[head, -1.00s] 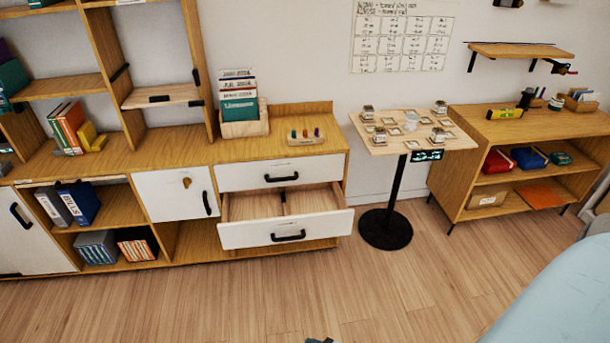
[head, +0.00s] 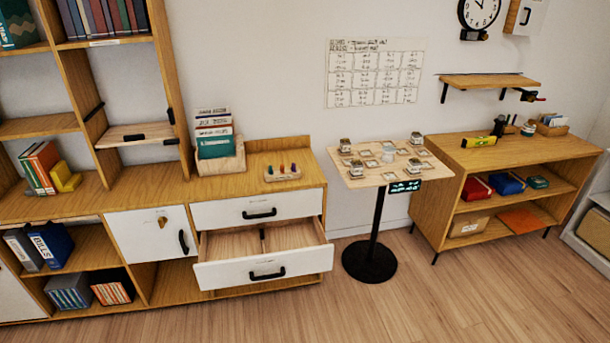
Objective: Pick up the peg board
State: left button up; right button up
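The peg board (head: 282,173) is a small light-wood block with several coloured pegs standing in it. It sits on top of the wooden cabinet, above the drawers and to the right of a file holder. Nothing covers it. Neither of my grippers shows in the head view.
Below the peg board, the lower drawer (head: 265,264) is pulled open and juts out over the floor. The file holder (head: 220,160) stands left of it. A round-based pedestal table (head: 364,182) with jars stands to the right, before a wooden shelf unit (head: 490,158). The front floor is clear.

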aim_at(276, 175)
jog(key=i+l+u, duration=0.35)
jog(key=i, duration=0.25)
jog(key=i+l+u, duration=0.3)
jog(key=i, duration=0.25)
jog(key=i+l+u, duration=0.35)
jog(key=l, duration=0.35)
jog(key=i+l+u, duration=0.1)
jog(key=i, duration=0.45)
jog(key=l, duration=0.1)
